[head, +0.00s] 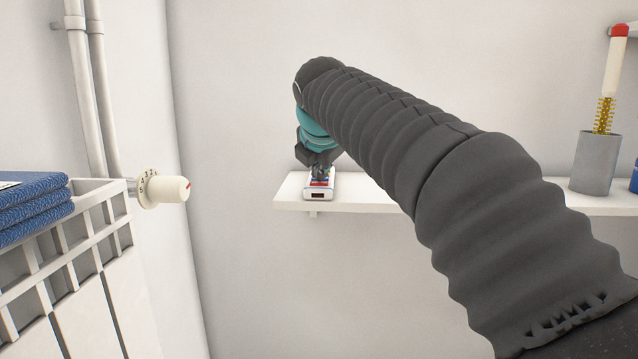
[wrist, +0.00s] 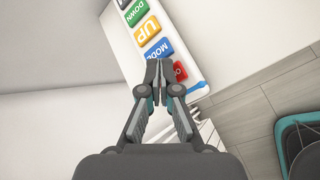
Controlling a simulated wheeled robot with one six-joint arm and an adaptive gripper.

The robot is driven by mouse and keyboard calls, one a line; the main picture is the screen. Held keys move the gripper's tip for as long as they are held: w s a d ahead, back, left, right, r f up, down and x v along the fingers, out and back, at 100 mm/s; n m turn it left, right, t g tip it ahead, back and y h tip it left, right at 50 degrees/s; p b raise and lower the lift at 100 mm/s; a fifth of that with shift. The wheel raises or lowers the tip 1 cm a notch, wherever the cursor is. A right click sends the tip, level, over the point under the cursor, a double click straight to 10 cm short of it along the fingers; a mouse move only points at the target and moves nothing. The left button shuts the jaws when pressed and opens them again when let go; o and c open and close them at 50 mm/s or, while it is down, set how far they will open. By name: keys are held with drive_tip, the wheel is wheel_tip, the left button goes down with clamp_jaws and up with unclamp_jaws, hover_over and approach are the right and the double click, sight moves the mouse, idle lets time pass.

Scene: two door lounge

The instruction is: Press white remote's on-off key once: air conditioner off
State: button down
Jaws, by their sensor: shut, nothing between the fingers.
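The white remote (head: 318,195) lies on a white wall shelf, under my gripper. In the wrist view the remote (wrist: 169,24) shows a green DOWN key (wrist: 137,13), a yellow UP key (wrist: 147,30), a blue MODE key (wrist: 157,50) and a red key (wrist: 180,71) at its near end. The red key is partly hidden by my fingers; only an "O" of its label shows. My gripper (wrist: 159,68) is shut and empty, its tips over the edge of the red key and beside MODE. I cannot tell whether they touch. The head view shows my gripper (head: 319,174) above the remote. No air conditioner is in view.
The shelf (head: 290,198) runs right behind my arm to a grey cylinder (head: 596,163) with a red-tipped white brush-like thing. A radiator (head: 85,260) with folded blue cloth (head: 30,205) and a valve knob (head: 168,189) stands at left. The wall below the shelf is clear.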

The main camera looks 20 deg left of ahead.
sight(321, 183)
drive_tip(key=shift+f, duration=0.15)
idle(0.3)
drive_tip(key=shift+r+p, duration=0.8)
drive_tip(key=shift+p, duration=0.15)
drive_tip(key=shift+r, duration=0.1)
wheel_tip(321, 183, up, 2)
drive_tip(key=shift+r+p, duration=0.1)
drive_tip(key=shift+p, duration=0.9)
drive_tip(key=shift+r, duration=1.3)
drive_tip(key=shift+d, duration=0.1)
